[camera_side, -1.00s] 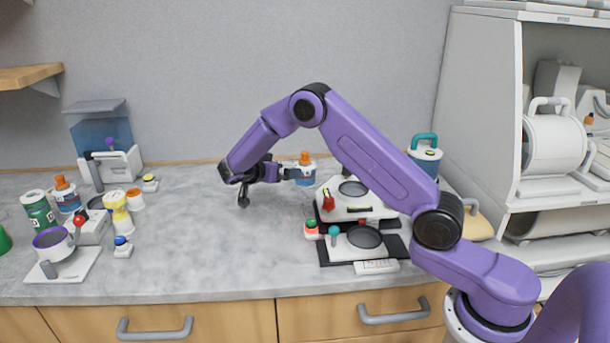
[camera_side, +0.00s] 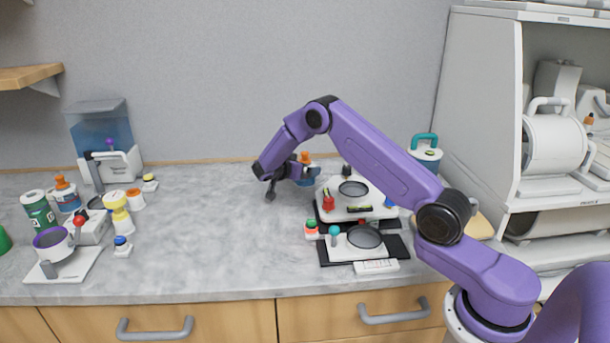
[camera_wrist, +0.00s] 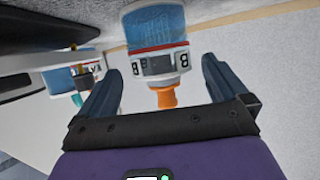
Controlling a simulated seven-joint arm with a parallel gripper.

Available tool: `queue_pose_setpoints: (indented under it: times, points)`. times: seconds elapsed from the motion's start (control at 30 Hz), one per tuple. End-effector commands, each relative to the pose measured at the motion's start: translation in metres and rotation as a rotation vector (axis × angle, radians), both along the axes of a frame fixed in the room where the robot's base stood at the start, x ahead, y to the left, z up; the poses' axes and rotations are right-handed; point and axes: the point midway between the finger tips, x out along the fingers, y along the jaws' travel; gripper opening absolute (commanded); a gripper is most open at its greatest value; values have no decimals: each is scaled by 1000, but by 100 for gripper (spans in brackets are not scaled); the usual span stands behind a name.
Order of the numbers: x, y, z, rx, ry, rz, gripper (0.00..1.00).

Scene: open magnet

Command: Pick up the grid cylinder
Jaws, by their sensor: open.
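A blue bottle-like cylinder with an orange nozzle stands upright left of the stacked devices (camera_side: 372,203). Its orange top (camera_side: 305,157) shows in the side view, with its body partly behind my gripper. In the wrist view the blue cylinder (camera_wrist: 156,27) appears upside down, with a white, red-edged band marked B. My gripper (camera_wrist: 161,65) is open, its two fingers on either side of the nozzle and band in that view, with gaps visible. In the side view my gripper (camera_side: 302,173) points right at the cylinder. No grid pattern can be made out; I cannot tell for sure which object is the grid cylinder.
A blue container with a teal handle (camera_side: 426,150) stands behind the devices; one like it shows in the wrist view (camera_wrist: 72,72). A small red-and-green-topped bottle (camera_side: 311,229) is in front. Clutter fills the counter's left; the middle (camera_side: 200,225) is clear.

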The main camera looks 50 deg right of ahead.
Motion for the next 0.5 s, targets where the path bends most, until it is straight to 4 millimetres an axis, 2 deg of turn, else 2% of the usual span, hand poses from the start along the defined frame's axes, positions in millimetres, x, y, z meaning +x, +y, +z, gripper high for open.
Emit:
queue_pose_setpoints:
  times: [0.3, 0.5]
  points:
    - [6, -36, -17, 0, 2, -4, 100]
    - [9, -46, -21, 0, 1, 1, 100]
